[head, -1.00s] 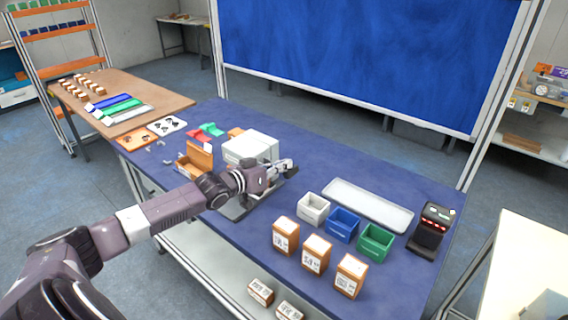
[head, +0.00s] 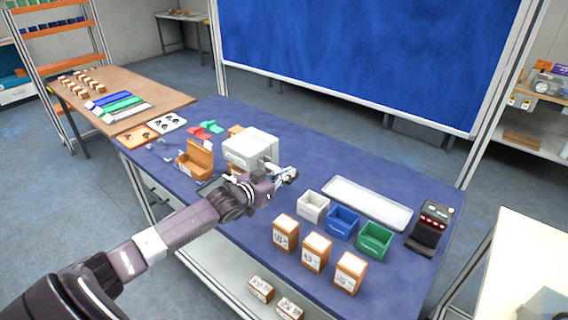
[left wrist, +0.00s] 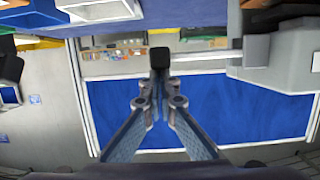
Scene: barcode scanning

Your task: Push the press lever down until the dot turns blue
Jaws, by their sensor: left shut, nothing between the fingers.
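The press appears to be the white-grey box-shaped machine (head: 250,148) at the back left part of the blue table. My left gripper (head: 290,175) is just to the right of and in front of it. The fingers are shut and empty. In the left wrist view the shut fingertips (left wrist: 159,58) show in the middle, with the grey machine body (left wrist: 285,65) at the upper right. The coloured dot is not visible. My right gripper is not in view.
An open brown box (head: 196,160) stands left of the machine. White (head: 313,207), blue (head: 341,223) and green (head: 375,240) bins, labelled boxes (head: 317,252), a pale tray (head: 368,203) and a black scanner-like device (head: 429,228) are to the right.

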